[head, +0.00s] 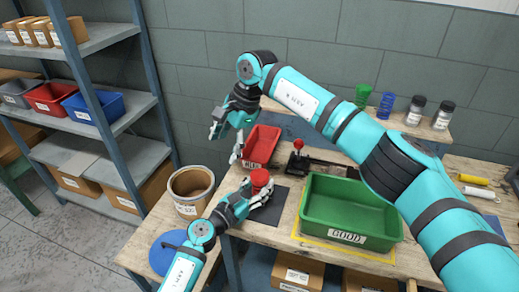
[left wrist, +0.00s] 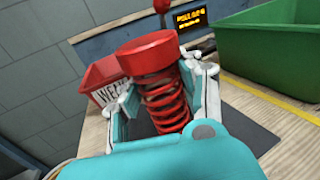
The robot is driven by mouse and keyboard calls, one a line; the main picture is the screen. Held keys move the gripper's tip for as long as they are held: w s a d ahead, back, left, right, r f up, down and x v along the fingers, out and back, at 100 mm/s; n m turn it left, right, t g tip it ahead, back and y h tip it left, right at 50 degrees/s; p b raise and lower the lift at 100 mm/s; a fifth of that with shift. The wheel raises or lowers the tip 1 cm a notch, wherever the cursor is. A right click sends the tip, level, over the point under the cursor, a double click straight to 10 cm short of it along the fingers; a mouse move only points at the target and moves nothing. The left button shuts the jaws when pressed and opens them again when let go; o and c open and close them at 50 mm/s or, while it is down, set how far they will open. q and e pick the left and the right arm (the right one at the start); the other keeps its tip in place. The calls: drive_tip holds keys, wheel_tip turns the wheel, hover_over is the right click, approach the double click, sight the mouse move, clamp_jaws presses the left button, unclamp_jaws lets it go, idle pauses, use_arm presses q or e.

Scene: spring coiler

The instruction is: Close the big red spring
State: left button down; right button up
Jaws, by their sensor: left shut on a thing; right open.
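The big red spring (head: 260,178) stands on a dark mat (head: 269,212) on the wooden workbench. In the left wrist view, the spring (left wrist: 165,98) has a wide red cap on top, with visible gaps between its coils, and appears slightly tilted. My left gripper (head: 257,194) is shut around the coils below the cap, with a finger on each side in the left wrist view (left wrist: 165,102). The spring's lower end is hidden by the gripper. My right gripper (head: 225,143) is open and empty, above and left of the spring, near the red bin.
A red bin (head: 262,145) stands behind the spring. A green bin (head: 345,208) labelled GOOD is to its right. A black device with a red knob (head: 298,144) stands behind. A round cardboard drum (head: 190,190) is left. My right arm crosses above the green bin.

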sight(259, 174)
drive_tip(key=d+n+h, duration=0.1)
drive_tip(key=d, duration=0.1)
drive_tip(key=d+f+n+h, duration=0.1)
drive_tip(key=d, duration=0.2)
drive_tip(key=d+n+h, duration=0.1)
drive_tip(key=d+h, duration=0.1)
drive_tip(key=d, duration=0.1)
drive_tip(key=shift+s+f+g, duration=0.2)
drive_tip(key=shift+s+g, duration=0.1)
drive_tip(key=shift+s, duration=0.05)
drive_tip(key=shift+f, duration=4)
